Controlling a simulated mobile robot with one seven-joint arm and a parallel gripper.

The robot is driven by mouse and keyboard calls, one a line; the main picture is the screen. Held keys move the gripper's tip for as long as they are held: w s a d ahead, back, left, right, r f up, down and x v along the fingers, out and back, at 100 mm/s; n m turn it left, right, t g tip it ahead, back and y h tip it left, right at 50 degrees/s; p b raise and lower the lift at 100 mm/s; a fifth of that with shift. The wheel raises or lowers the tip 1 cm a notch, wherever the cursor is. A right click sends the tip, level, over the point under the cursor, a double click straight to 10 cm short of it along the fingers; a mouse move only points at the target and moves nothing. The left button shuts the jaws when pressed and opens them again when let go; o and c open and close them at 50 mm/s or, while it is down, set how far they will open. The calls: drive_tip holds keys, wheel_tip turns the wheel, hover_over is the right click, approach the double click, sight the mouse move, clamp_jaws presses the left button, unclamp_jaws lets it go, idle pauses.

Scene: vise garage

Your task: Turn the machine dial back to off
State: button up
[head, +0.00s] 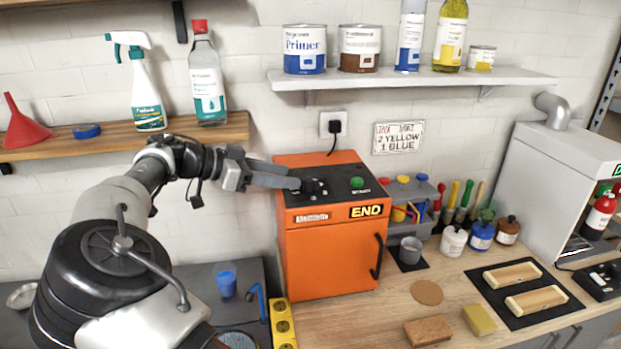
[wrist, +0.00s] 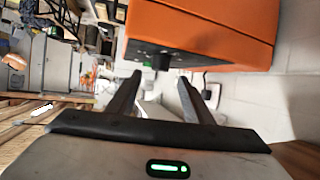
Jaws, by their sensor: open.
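The orange machine (head: 330,245) stands on the bench against the wall, with a black control panel on top. A dark dial (head: 312,186) sits on the left part of the panel, and a green button (head: 357,182) sits to its right. My gripper (head: 298,184) reaches in from the left, its fingers level with the dial. In the wrist view my open gripper (wrist: 160,78) has a finger on each side of a small dark knob (wrist: 161,62) on the machine's panel. I cannot tell whether the fingers touch it. The dial's pointer and marks are too small to read.
A display on the machine's front reads END (head: 366,211). A wall shelf (head: 410,78) with cans and bottles hangs above. A lower wooden shelf (head: 60,148) with a spray bottle is at left. A grey organiser (head: 405,205) stands close to the machine's right.

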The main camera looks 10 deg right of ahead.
sight(307, 180)
drive_tip(key=p+x, duration=0.1)
drive_tip(key=x, duration=0.7)
drive_tip(key=shift+f, duration=0.1)
drive_tip(key=shift+c, duration=0.2)
drive_tip(key=c, duration=1)
